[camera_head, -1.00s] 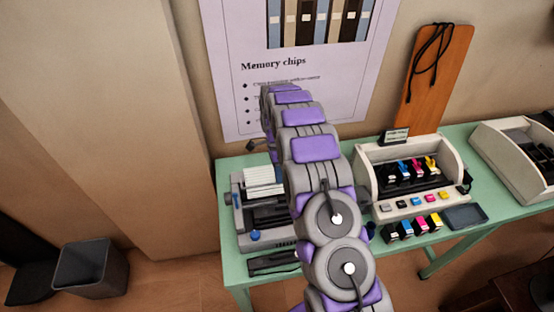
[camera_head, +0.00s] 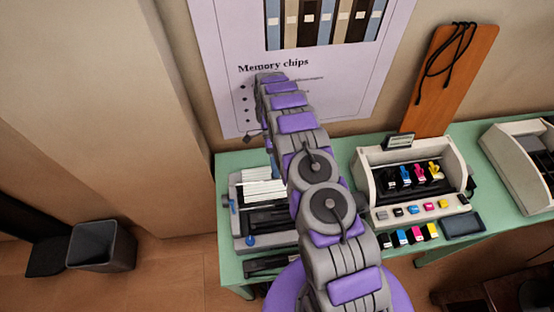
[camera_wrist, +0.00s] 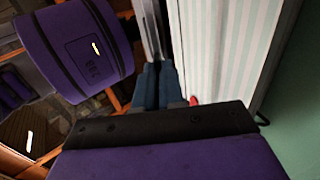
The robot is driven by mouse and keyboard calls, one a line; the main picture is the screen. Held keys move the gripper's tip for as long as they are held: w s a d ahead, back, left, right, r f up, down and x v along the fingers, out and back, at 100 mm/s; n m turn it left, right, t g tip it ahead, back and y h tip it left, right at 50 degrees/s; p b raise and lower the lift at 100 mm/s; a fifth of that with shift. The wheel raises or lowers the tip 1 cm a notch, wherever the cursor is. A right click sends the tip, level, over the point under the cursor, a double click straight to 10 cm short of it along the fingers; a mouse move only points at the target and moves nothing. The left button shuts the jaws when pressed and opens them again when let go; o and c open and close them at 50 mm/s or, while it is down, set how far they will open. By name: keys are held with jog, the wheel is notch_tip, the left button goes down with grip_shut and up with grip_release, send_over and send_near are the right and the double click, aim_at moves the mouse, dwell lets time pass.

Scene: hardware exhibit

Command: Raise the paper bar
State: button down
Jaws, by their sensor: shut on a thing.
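The printer (camera_head: 238,222) stands on the left end of the green table, with white striped paper (camera_head: 265,172) at its back. In the wrist view, the striped paper (camera_wrist: 225,45) fills the upper right. My gripper (camera_wrist: 158,72) has its two blue-grey fingertips close together at the paper's left edge. It appears shut on a narrow grey bar (camera_wrist: 150,30), which I take as the paper bar; the fingers hide the grip itself. In the head view my arm hides part of the printer, and my fingertips cannot be made out.
The green table (camera_head: 330,175) carries a cartridge display (camera_head: 375,195), several loose ink cartridges (camera_head: 402,237) and a dark tray (camera_head: 463,225) on the right. An orange board (camera_head: 460,75) leans on the wall behind. A bin (camera_head: 101,246) stands on the floor at left.

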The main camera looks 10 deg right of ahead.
jog(key=shift+w+a+f+p, duration=0.1)
jog(key=shift+w+a+p, duration=0.1)
jog(key=shift+p, duration=0.3)
